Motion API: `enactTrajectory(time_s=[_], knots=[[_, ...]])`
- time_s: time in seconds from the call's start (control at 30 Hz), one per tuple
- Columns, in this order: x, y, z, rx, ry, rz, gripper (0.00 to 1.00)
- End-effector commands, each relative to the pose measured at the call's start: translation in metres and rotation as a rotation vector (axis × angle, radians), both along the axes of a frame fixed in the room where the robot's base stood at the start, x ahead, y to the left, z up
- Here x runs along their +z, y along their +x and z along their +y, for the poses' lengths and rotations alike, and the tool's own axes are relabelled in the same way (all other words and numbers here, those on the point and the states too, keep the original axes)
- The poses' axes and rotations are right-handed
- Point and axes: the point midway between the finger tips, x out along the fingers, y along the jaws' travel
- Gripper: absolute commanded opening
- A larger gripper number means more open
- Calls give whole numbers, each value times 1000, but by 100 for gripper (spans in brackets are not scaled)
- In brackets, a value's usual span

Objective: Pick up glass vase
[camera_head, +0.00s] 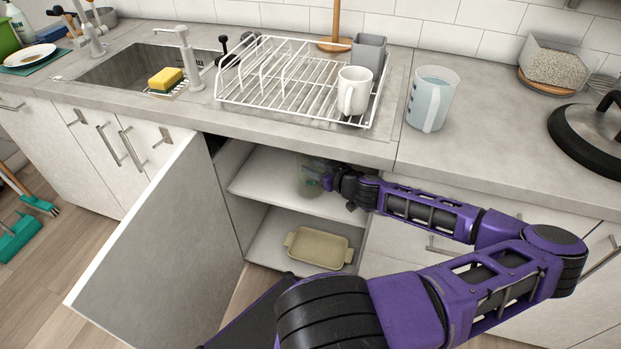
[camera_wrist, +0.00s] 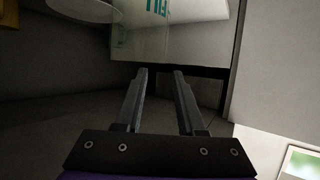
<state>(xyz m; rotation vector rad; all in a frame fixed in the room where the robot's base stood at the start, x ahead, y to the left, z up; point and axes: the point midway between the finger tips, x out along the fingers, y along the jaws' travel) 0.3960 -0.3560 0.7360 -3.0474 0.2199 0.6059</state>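A see-through, greenish glass vase (camera_head: 309,181) stands on the upper shelf inside the open cabinet under the counter. My gripper (camera_head: 330,182) reaches into the cabinet from the right and is close beside the vase, partly overlapping it in the head view. In the wrist view, a clear glass body with green lettering, seemingly the vase (camera_wrist: 185,40), fills the top middle, just past the fingertips. My gripper (camera_wrist: 162,72) shows there with its two fingers apart and nothing between them. I cannot tell whether the tips touch the glass.
The cabinet door (camera_head: 150,250) stands open on the left. The upper shelf (camera_head: 262,185) is bare left of the vase. A beige dish (camera_head: 318,248) sits on the lower shelf. The counter above carries a dish rack (camera_head: 290,85), a white mug (camera_head: 354,92) and a pitcher (camera_head: 431,100).

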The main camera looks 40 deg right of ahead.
Motion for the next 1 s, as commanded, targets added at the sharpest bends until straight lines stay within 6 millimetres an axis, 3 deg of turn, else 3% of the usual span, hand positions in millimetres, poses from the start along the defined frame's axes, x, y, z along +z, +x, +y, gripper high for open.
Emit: enactTrajectory(time_s=[0.3, 0.6, 0.8, 1.0], knots=[[-15, 42, -2, 2, 2, 0, 38], [-17, 46, -3, 3, 0, 1, 38], [-17, 46, -3, 3, 1, 1, 2], [-17, 46, -2, 3, 1, 2, 0]])
